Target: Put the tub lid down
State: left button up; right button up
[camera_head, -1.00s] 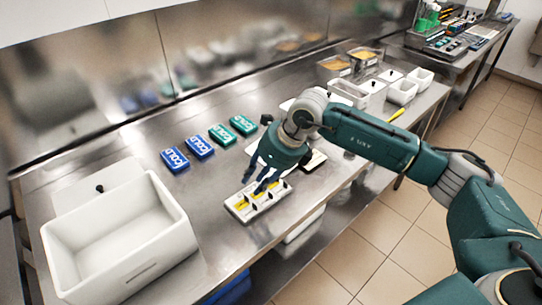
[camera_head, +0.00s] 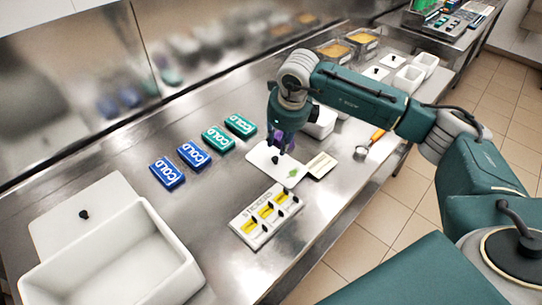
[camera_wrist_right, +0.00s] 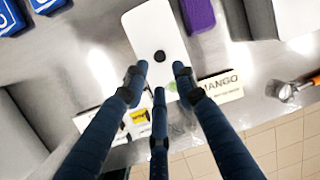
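A white tub lid (camera_head: 262,158) with a black knob and a green patch lies on the steel counter, beyond the sticker tray. My right gripper (camera_head: 277,150) is right above it, partly covering it in the head view. In the right wrist view the lid (camera_wrist_right: 151,30) is below my fingers, its knob (camera_wrist_right: 160,57) just beyond the fingertips. The three fingers of the gripper (camera_wrist_right: 159,77) are spread and hold nothing visible. Another white lid with a black knob (camera_head: 75,225) lies by the large white tub (camera_head: 120,270) at the left. My left gripper is out of view.
The sticker tray (camera_head: 243,228) with yellow stickers is nearer me. A MANGO card (camera_head: 320,165) lies right of the lid. Several blue and green COLD blocks (camera_head: 218,139) stand left. A purple block (camera_wrist_right: 198,14) is behind the lid. An orange-handled tool (camera_head: 377,135) lies right.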

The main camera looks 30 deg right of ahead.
aim_at(275, 158)
jog(key=x, duration=0.1)
jog(key=p+x, duration=0.1)
jog(key=x, duration=0.1)
jog(key=shift+s+f, duration=0.3)
jog(key=shift+w+f+p, duration=0.2)
jog(key=shift+f+p, duration=0.1)
jog(key=p+x, duration=0.2)
jog(key=x, duration=0.2)
jog(key=shift+w+f, duration=0.3)
jog(key=shift+c, duration=0.3)
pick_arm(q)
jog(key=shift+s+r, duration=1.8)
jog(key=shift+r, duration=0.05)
pick_arm(e)
grip_shut()
